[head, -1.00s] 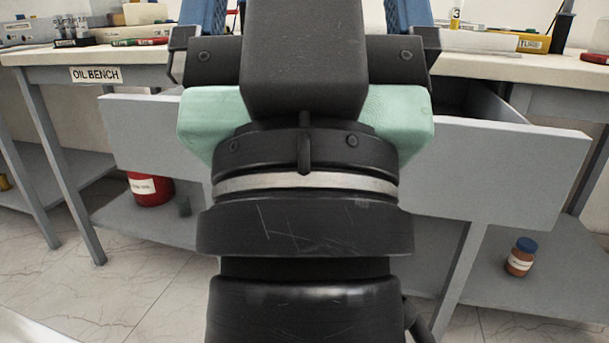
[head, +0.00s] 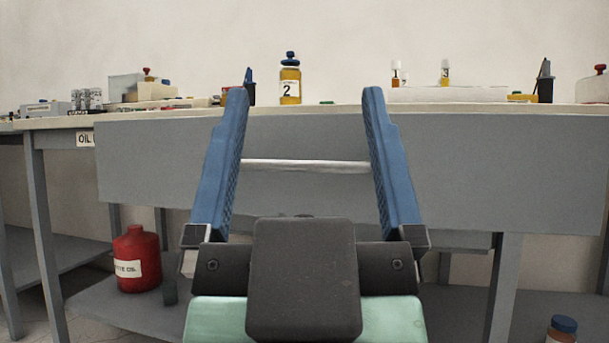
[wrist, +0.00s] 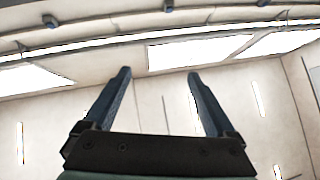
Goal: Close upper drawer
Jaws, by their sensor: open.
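The upper drawer's grey front (head: 490,175) spans the middle of the head view. It overlaps the bench's front edge and part of its sign, so it appears to stand out from the bench. A silver bar handle (head: 305,166) runs across it. My gripper (head: 305,92) is open, its blue fingers pointing up on either side of the visible handle. Nothing is between the fingers in the wrist view (wrist: 159,72). I cannot tell whether my gripper touches the drawer. The drawer's inside is hidden.
A yellow bottle marked 2 (head: 290,82) stands on the bench, with several small items around it. A red container (head: 137,260) and a blue-capped bottle (head: 562,328) are on the lower shelf. The wrist view shows walls and ceiling lights (wrist: 200,52).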

